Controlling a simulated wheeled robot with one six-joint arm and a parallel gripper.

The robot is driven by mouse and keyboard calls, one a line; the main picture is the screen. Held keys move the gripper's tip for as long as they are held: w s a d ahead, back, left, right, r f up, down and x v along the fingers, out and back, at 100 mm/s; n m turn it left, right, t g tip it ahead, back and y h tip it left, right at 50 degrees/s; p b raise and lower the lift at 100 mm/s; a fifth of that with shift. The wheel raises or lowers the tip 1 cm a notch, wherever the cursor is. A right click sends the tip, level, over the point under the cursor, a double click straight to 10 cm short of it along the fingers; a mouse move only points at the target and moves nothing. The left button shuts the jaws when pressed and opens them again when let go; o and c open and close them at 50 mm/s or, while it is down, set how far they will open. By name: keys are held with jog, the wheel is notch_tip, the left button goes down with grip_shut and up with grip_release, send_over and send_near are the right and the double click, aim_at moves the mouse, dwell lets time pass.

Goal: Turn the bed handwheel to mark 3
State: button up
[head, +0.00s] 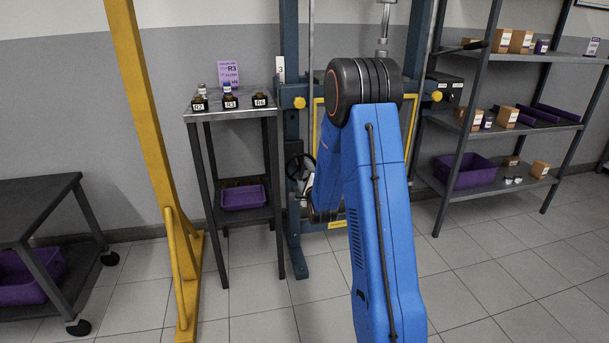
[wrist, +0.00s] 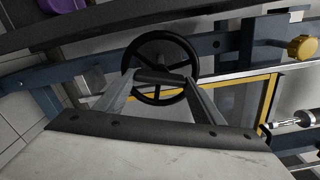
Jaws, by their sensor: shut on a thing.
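The black bed handwheel (wrist: 160,39) shows in the wrist view as a spoked ring on the blue press frame. In the head view the handwheel (head: 297,161) sits low on the press's left post, partly covered by my arm. My gripper (wrist: 160,78) is shut on the handwheel, its two grey fingers reaching over the wheel's near middle part. In the head view my gripper (head: 308,188) is mostly hidden behind my blue arm. A white plate with a 3 (head: 280,69) is fixed near the top of the left post. I cannot read the wheel's angle.
A side table (head: 200,117) with small dark blocks and a purple bin (head: 243,197) below stands left of the press. A yellow post (head: 150,110) stands further left. A shelf rack (head: 545,127) stands right. Yellow knobs (wrist: 301,48) stick out from the press. The front floor is clear.

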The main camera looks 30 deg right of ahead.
jog(key=shift+a+f+m, duration=0.1)
jog(key=shift+f+m, duration=0.05)
jog(key=shift+m, duration=1.8)
jog(key=shift+f+m, duration=0.15)
jog(key=shift+m, duration=1.8)
jog(key=o, duration=1.1)
jog(key=shift+c, duration=0.2)
jog(key=shift+s+r, duration=0.1)
